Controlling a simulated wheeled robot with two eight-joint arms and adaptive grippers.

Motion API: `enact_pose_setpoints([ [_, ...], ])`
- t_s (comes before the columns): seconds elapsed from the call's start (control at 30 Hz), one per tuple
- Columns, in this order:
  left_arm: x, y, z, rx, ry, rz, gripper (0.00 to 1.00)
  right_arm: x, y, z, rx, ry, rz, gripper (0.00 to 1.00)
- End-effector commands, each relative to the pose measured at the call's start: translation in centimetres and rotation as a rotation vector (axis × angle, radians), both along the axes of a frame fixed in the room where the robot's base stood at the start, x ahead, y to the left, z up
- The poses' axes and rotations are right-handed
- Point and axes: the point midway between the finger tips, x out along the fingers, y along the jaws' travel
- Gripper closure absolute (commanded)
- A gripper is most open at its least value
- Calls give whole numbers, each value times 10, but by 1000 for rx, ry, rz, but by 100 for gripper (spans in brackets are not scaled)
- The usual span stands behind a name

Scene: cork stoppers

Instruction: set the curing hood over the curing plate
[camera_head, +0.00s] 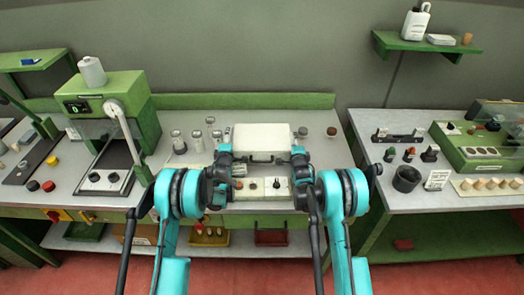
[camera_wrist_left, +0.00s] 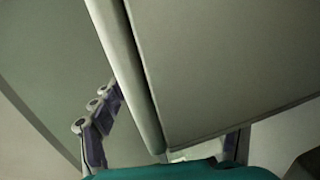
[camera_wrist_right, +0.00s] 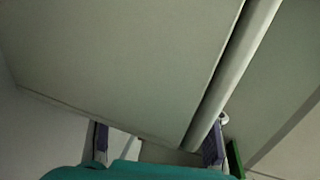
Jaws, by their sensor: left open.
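The curing hood appears to be the pale box (camera_head: 262,137) at the middle of the centre bench, with a dark handle-like bar at its near side. My left gripper (camera_head: 226,151) is open at its left end. My right gripper (camera_head: 298,152) is at its right end, fingers apart. In both wrist views a large pale panel with a rounded edge, likely the hood, fills much of the picture (left wrist (camera_wrist_left: 220,70), right wrist (camera_wrist_right: 120,60)). Contact with it cannot be told. A pale unit with knobs (camera_head: 262,188) stands in front. I cannot make out the curing plate.
Several small jars (camera_head: 197,140) stand left of the box. Two dark round pieces (camera_head: 331,131) lie to its right. A green press-like machine (camera_head: 110,105) stands at the left. A separate right bench holds a black cup (camera_head: 406,179) and several corks (camera_head: 490,184).

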Motion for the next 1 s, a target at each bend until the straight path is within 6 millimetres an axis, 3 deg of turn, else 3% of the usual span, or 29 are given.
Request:
enact_pose_setpoints([
  [0.03, -5, 2, -20, 13, 30, 5, 24, 0, 0, -4, 0, 0, -1, 46],
  [0.1, -5, 3, -20, 13, 30, 5, 24, 0, -1, -4, 0, 0, -1, 27],
  [0.13, -5, 3, -20, 14, 30, 6, 24, 0, -1, -4, 0, 1, -1, 26],
  [0.53, -11, 4, -17, 15, 27, 7, 24, 0, -2, -4, 0, 1, -3, 26],
  [1.0, -76, -1, 15, 13, 0, 2, 24, 0, -2, -3, 0, 1, -3, 26],
])
